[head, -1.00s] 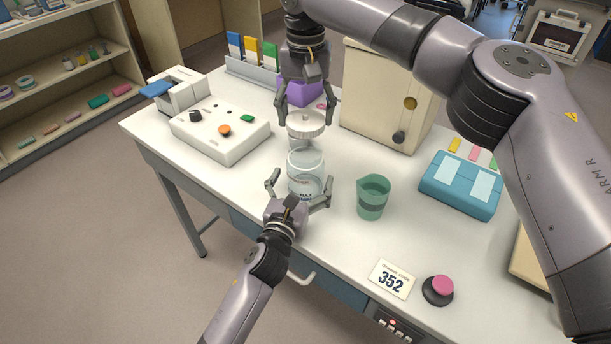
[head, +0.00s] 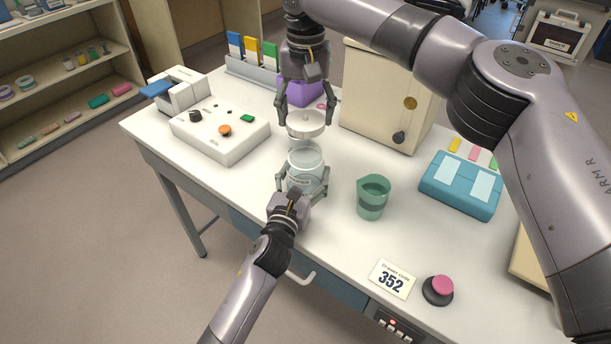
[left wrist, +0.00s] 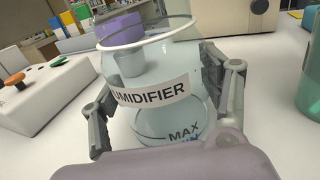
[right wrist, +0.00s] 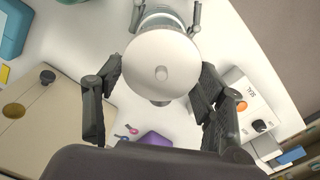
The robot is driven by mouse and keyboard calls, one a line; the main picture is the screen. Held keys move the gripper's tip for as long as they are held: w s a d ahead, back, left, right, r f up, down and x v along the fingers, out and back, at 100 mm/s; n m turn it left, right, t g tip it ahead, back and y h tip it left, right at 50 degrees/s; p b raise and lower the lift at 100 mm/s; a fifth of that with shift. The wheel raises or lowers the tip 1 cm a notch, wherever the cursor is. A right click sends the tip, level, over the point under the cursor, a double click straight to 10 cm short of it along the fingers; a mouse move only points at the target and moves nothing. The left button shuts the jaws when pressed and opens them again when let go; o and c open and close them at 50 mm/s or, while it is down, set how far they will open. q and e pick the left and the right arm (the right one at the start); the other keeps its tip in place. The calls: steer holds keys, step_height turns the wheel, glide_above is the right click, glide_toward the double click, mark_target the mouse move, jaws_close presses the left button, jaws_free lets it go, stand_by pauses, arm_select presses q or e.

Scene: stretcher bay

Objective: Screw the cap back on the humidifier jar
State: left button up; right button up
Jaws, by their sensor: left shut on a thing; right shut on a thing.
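The clear humidifier jar (head: 306,163) stands upright on the white table, its top open. In the left wrist view the jar (left wrist: 150,92) shows its "HUMIDIFIER" label and a MAX line. My left gripper (head: 303,183) is shut on the jar's lower body from the front. The round white cap (head: 306,124) hangs level above the jar's mouth, apart from it. My right gripper (head: 306,112) is shut on the cap from above. In the right wrist view the cap (right wrist: 160,65) shows its small centre knob and covers most of the jar.
A green beaker (head: 373,197) stands right of the jar. A white control box (head: 215,135) is at left and a cream cabinet (head: 385,100) behind. A purple block (head: 302,92) sits behind the right gripper. The front table surface is mostly clear.

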arm_select(q)
steer(key=c, duration=1)
arm_select(e)
glide_above(305, 142)
steer(key=s, duration=0.3)
steer(key=shift+w+d+f, duration=0.1)
steer(key=shift+f, duration=1.15)
steer(key=shift+w+f, duration=0.1)
steer(key=shift+f, duration=1.1)
steer(key=shift+f, duration=0.9)
steer(key=shift+f, duration=0.55)
